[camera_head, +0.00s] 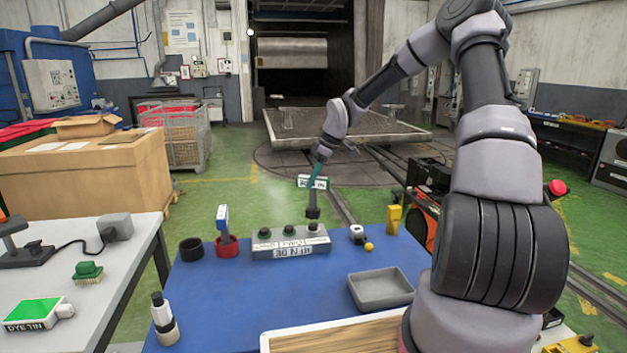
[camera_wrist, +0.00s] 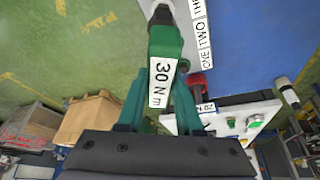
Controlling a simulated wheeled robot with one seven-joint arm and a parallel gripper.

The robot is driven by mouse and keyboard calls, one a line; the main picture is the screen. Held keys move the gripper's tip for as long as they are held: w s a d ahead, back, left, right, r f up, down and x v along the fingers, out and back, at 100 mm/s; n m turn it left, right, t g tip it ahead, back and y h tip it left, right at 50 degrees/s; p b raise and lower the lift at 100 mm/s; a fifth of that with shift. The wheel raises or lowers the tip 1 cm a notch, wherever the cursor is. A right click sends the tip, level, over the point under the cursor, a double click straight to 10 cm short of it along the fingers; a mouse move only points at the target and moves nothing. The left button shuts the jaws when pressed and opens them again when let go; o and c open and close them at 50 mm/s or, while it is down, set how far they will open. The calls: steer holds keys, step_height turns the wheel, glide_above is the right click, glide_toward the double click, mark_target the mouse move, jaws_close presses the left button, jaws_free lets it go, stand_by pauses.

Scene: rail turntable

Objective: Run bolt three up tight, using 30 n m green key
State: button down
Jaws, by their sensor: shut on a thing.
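My gripper (camera_head: 320,157) is shut on the green key (camera_wrist: 166,45), whose white label reads 30 N m in the wrist view. In the head view the key's label (camera_head: 311,182) shows below the gripper, with its dark socket (camera_head: 312,212) pointing down. The grey bolt block (camera_head: 289,250) stands on the blue table with three dark-green-topped bolts in a row. The socket is over the right-hand bolt (camera_head: 314,228), at the THREE end of the plate (camera_wrist: 203,35). I cannot tell whether the socket touches the bolt; the wrist view cuts off the tip.
A blue-handled key (camera_head: 222,220) stands in a red cup (camera_head: 227,249), beside an empty black cup (camera_head: 191,250). A grey tray (camera_head: 380,290), a yellow block (camera_head: 394,220) and a small white-and-black item (camera_head: 357,234) are to the right. A white side table (camera_head: 110,270) is at left.

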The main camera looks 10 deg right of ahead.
mark_target(313, 190)
steer(key=n+g, duration=0.1)
steer(key=n, duration=0.2)
steer(key=n+g, duration=0.1)
steer(key=n, duration=0.2)
steer(key=shift+w+y, duration=0.1)
steer(key=shift+y, duration=0.2)
steer(key=n+g, duration=0.2)
steer(key=n, duration=0.3)
steer(key=shift+f, duration=2.1)
stand_by(0.8)
steer(key=shift+m+t, duration=0.3)
steer(key=shift+m, duration=0.6)
steer(key=m+t, duration=0.1)
steer(key=m, duration=0.2)
steer(key=shift+m+t, duration=0.3)
steer(key=shift+m, duration=0.3)
steer(key=m+t, duration=0.1)
steer(key=m, duration=0.3)
steer(key=shift+t, duration=0.3)
